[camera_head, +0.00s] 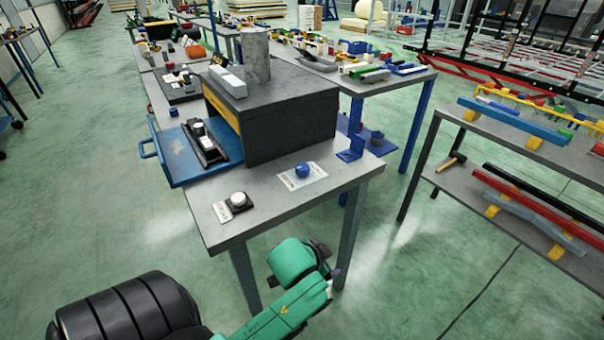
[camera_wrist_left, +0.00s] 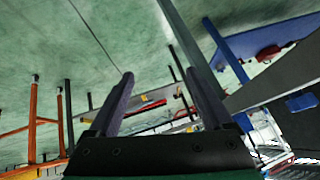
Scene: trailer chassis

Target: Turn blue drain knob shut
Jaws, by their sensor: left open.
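The blue drain knob (camera_head: 302,170) sits on a white labelled plate (camera_head: 318,173) near the front edge of the grey workbench (camera_head: 270,213). My left gripper (camera_head: 330,264) is below and in front of the bench top, well apart from the knob. In the left wrist view its two dark fingers (camera_wrist_left: 160,82) are spread wide with nothing between them. A small blue shape (camera_wrist_left: 300,102) shows at the right of that view; I cannot tell whether it is the knob. My right gripper is in neither view.
A white round knob (camera_head: 238,199) on a small plate stands left of the blue one. A shelf rack (camera_head: 510,180) is at right; the floor between is clear.

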